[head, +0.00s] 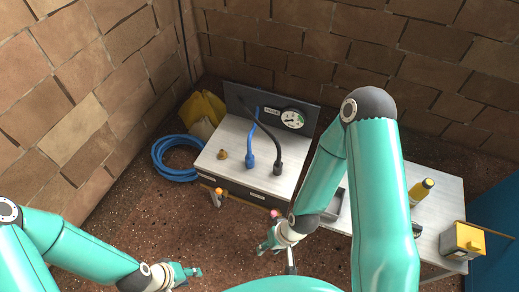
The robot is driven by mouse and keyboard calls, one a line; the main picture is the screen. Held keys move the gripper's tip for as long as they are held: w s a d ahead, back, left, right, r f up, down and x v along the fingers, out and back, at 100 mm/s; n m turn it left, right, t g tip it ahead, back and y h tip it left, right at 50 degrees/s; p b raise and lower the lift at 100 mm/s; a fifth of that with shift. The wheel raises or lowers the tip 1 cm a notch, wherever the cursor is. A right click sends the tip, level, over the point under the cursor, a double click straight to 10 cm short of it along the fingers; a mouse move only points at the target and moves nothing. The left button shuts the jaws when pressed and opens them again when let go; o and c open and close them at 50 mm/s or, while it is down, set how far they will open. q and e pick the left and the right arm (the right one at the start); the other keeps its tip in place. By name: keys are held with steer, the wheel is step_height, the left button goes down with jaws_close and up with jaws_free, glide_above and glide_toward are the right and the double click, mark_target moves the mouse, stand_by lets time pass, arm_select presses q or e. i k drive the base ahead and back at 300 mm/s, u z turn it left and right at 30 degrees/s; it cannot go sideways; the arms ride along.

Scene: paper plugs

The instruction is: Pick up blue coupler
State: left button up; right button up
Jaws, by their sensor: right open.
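The blue coupler (250,160) stands upright on the left half of the light bench top, at the end of a blue hose that rises to the back panel. A black coupler (278,167) on a dark hose stands to its right. My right gripper (266,244) is open, low in front of the bench and well apart from the blue coupler. I see nothing held in it. My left gripper (194,272) is at the bottom, left of the right one and far from the coupler; its jaws are too small to read.
The bench (225,137) has a dark panel with a gauge (292,119) behind it. A brass fitting (222,154) stands left of the blue coupler. A coiled blue hose (158,158) lies on the floor.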

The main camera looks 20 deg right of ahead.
mark_target(250, 160)
steer(key=z, duration=0.05)
steer(key=i, duration=0.95)
steer(key=u, duration=0.3)
